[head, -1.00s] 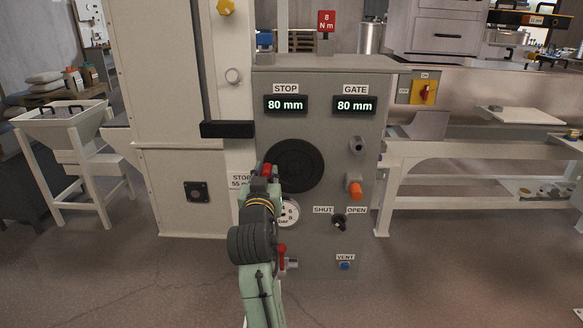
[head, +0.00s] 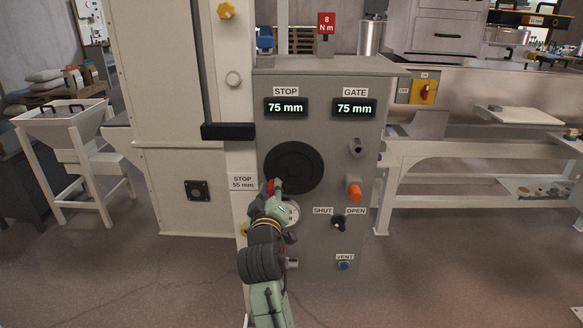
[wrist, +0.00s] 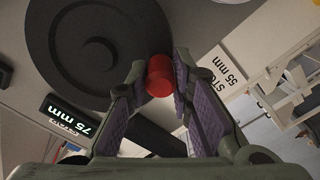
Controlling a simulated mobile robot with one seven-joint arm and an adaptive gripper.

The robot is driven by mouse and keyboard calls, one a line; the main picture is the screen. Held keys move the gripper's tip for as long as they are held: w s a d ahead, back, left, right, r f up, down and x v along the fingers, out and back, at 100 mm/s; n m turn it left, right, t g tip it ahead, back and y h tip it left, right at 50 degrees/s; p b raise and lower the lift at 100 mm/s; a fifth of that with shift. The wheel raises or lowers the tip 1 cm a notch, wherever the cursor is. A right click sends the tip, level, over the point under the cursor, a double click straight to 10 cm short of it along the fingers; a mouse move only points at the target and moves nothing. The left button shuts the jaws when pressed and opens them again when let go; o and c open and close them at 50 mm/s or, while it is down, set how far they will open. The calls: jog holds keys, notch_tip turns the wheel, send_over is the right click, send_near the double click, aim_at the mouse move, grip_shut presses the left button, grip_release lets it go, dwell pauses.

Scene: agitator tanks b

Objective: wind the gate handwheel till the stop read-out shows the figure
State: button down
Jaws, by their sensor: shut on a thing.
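The black handwheel (head: 294,167) is on the grey panel (head: 325,230) in the head view. Its disc also shows in the wrist view (wrist: 75,35). My gripper (head: 274,188) is at the wheel's lower left rim. In the wrist view my gripper (wrist: 160,82) is shut on the red crank knob (wrist: 158,76), with a finger on each side. The stop read-out (head: 286,107) shows 75 mm, and the gate read-out (head: 354,107) beside it also shows 75 mm. A label (head: 242,182) left of the wheel reads STOP 55 mm.
A black bar (head: 228,131) juts out left of the panel. A gauge (head: 291,213) sits below the wheel, partly behind my arm. An orange knob (head: 354,190), a SHUT/OPEN switch (head: 339,224) and a blue VENT button (head: 344,265) are at right. A red sign (head: 326,22) reads 8 N m.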

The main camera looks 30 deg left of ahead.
aim_at(291, 191)
jog(key=shift+w+d+f+n, duration=0.1)
jog(key=shift+d+f+n, duration=0.1)
jog(key=shift+n, duration=0.3)
jog(key=n, duration=0.1)
jog(key=d+f+n+p, duration=0.1)
jog(key=n, duration=0.1)
jog(key=w+n, duration=0.1)
jog(key=shift+d+f+n, duration=0.3)
jog(key=shift+d+n, duration=0.1)
jog(key=shift+w+d+f+n+p, duration=0.1)
jog(key=shift+w+d+n+p, duration=0.2)
jog(key=shift+n, duration=0.3)
jog(key=shift+w+d+f+n+p, duration=0.15)
jog(key=shift+d+n+p, duration=0.25)
jog(key=shift+n, duration=0.2)
jog(key=shift+w+d+n, duration=0.1)
jog(key=shift+n, duration=0.5)
